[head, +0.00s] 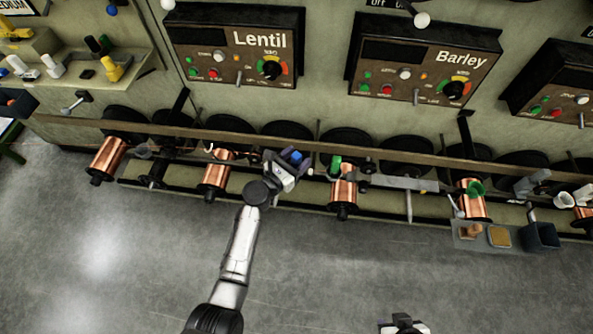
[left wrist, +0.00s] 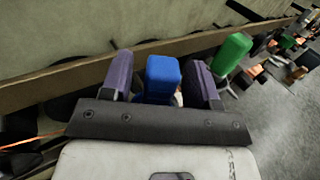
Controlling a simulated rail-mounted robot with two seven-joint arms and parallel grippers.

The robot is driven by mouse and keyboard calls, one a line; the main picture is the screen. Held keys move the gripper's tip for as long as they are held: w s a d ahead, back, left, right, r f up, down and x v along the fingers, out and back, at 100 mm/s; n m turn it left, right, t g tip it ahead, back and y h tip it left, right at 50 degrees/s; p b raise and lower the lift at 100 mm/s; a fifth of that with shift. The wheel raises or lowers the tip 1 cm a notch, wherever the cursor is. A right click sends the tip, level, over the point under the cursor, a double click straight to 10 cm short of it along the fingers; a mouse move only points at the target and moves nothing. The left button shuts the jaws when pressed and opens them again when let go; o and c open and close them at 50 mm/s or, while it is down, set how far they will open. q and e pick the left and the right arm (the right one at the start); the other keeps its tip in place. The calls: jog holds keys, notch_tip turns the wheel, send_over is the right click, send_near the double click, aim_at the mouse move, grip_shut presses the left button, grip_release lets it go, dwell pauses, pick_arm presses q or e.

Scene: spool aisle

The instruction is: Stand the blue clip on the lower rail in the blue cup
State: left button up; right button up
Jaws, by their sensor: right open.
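The blue clip (head: 293,157) is at the lower rail (head: 235,133), left of the middle copper spool. In the left wrist view the blue clip (left wrist: 162,78) stands between the two purple fingers. My left gripper (head: 285,168) is around it; a gap shows between clip and left finger, so the fingers look open. The clip's lower part is hidden. My right gripper (head: 403,326) is open at the bottom edge, far from the rail. I cannot surely make out a blue cup; a dark box-like holder (head: 18,102) is at the far left.
A green clip (head: 335,163) is just right of my left gripper and also shows in the left wrist view (left wrist: 233,52). Copper spools (head: 215,175) line the rail. A tray (head: 480,236) and dark bin (head: 541,236) are at right. The grey floor in front is clear.

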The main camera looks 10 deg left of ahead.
pick_arm(q)
jog(key=shift+s+a+p, duration=0.3)
jog(key=shift+s+a, duration=0.05)
jog(key=shift+s, duration=0.1)
jog(key=shift+p+v, duration=1.6)
jog(key=shift+v, duration=4.75)
